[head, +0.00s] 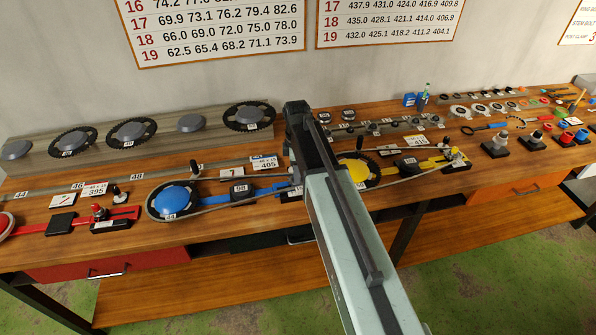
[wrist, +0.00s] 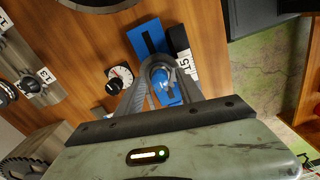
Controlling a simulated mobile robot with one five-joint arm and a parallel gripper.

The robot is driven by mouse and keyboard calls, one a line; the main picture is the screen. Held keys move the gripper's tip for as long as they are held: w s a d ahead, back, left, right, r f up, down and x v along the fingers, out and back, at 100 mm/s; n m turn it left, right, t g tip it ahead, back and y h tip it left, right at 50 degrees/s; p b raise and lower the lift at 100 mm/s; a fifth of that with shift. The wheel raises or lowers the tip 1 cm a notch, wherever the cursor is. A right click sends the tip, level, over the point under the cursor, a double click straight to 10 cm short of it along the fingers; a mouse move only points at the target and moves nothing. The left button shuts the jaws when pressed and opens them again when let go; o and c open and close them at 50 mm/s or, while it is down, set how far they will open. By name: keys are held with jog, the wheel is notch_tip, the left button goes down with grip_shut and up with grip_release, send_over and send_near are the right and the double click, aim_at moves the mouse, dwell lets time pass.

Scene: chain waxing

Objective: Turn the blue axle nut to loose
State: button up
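The blue axle nut (wrist: 161,80) shows in the wrist view between the two fingers of my gripper (wrist: 160,72), with a grey rounded part at its far end. The fingers reach down on both sides of the nut; whether they press on it I cannot tell. A blue slotted plate (wrist: 147,38) lies just beyond it. In the head view my arm covers the nut and the fingertips. The blue-hubbed chainring (head: 174,201) with its chain lies left of my arm, and a blue bar (head: 266,191) runs from it toward my gripper.
A white dial with a red mark (wrist: 121,74) and a black block with a white number tag (wrist: 183,62) stand close to the nut. A yellow-hubbed chainring (head: 357,171) is right of my arm. A red station (head: 122,214) is at left. Small parts crowd the bench's right.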

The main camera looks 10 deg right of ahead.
notch_tip(320, 180, up, 8)
jog(key=p, duration=0.8)
jog(key=shift+f, duration=0.1)
jog(key=s+f+m+b, duration=1)
jog(key=s+m, duration=0.5)
jog(key=m, duration=0.1)
jog(key=shift+d+f+b, duration=0.2)
jog(key=shift+b, duration=0.1)
dwell(0.7)
